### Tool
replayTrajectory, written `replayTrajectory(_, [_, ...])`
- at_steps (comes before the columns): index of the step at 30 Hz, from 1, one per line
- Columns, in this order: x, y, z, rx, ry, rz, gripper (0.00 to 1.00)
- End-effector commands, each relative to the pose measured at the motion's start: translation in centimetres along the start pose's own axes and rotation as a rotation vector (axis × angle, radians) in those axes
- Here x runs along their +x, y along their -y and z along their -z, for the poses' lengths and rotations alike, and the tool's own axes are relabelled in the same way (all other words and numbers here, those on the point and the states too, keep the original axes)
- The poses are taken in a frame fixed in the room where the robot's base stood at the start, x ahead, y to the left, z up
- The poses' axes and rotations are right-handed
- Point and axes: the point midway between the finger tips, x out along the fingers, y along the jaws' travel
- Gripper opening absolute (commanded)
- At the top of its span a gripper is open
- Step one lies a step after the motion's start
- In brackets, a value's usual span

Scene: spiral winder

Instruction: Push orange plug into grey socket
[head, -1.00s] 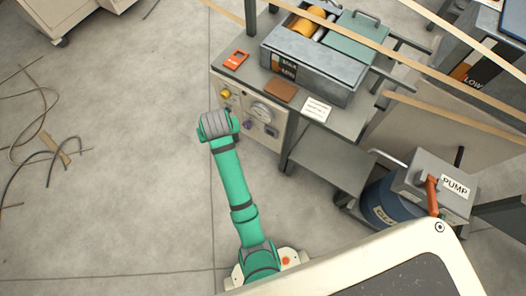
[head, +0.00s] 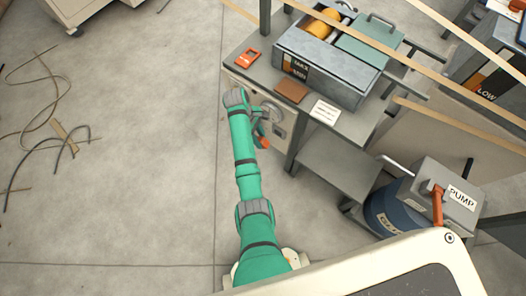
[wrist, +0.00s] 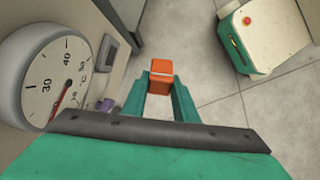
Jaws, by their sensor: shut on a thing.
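The orange plug (wrist: 161,76) is held between the two green fingers of my gripper (wrist: 160,88) in the wrist view. In the head view the plug (head: 264,142) shows just right of my green arm, low in front of the cabinet's front panel. A grey rectangular fitting (wrist: 107,52), which looks like the grey socket, is on the panel at left in the wrist view. The plug is apart from it, to its right in the picture. My arm hides much of the panel in the head view, and I cannot make out the socket there.
A round dial gauge (wrist: 52,82) stands out from the panel close to my gripper. A purple knob (wrist: 105,105) is beside it. The cabinet top holds an orange device (head: 248,58) and a brown pad (head: 292,91).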

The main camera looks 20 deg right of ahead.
Motion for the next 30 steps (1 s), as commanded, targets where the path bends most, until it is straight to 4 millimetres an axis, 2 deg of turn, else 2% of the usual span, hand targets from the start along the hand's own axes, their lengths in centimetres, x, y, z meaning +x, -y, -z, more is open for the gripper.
replayTrajectory(5, [3.0,-0.3,-0.6,-0.346,0.246,-0.166,0.07])
replayTrajectory(9, [5.2,-0.3,-0.9,-0.600,0.425,-0.367,0.07])
replayTrajectory(15, [7.8,0.0,-0.3,-0.861,0.602,-0.674,0.07])
replayTrajectory(21, [9.4,0.6,0.9,-0.987,0.679,-0.892,0.06])
replayTrajectory(30, [9.9,0.9,1.6,-1.024,0.696,-0.977,0.06])
